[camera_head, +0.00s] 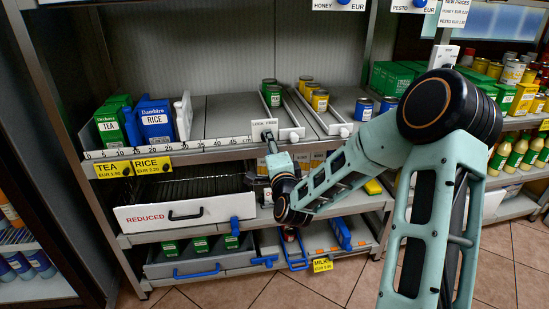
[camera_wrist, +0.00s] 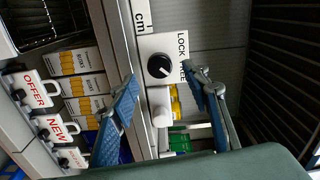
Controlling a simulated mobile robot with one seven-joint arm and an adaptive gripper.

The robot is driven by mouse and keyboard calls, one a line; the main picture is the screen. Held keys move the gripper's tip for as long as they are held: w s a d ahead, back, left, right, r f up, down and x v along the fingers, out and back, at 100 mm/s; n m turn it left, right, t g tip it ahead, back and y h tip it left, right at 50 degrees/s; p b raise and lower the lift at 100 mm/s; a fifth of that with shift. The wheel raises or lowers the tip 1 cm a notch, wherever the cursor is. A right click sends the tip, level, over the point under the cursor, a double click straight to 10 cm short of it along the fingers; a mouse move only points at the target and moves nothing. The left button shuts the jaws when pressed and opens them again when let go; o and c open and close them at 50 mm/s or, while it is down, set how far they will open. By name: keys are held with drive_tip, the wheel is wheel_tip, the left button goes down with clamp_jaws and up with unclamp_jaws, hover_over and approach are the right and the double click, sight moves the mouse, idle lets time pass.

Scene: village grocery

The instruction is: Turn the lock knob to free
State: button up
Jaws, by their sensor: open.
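The lock knob (camera_wrist: 159,66) is round and black with a pale mark, on a white plate (camera_wrist: 150,44) lettered LOCK and FREE. The lettering runs down the wrist picture, LOCK above FREE. The mark slants toward the lower right; I cannot tell for sure which word it points at. The plate also shows in the head view (camera_head: 264,127) on the shelf's front edge, with the knob hidden there. My gripper (camera_wrist: 162,78) is open, its blue-padded fingers on either side of the knob, seemingly apart from it. In the head view my gripper (camera_head: 271,143) is just below the plate.
A white cylindrical piece (camera_wrist: 160,106) sits beside the knob plate. White tags reading OFFER (camera_wrist: 37,90) and NEW (camera_wrist: 56,128) stand at left. A scale rail (camera_head: 170,147) runs along the shelf front. The REDUCED drawer (camera_head: 185,214) is below left. Green cans (camera_head: 272,95) stand behind the plate.

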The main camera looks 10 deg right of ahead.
drive_tip(key=s, duration=0.8)
drive_tip(key=shift+s, duration=0.4)
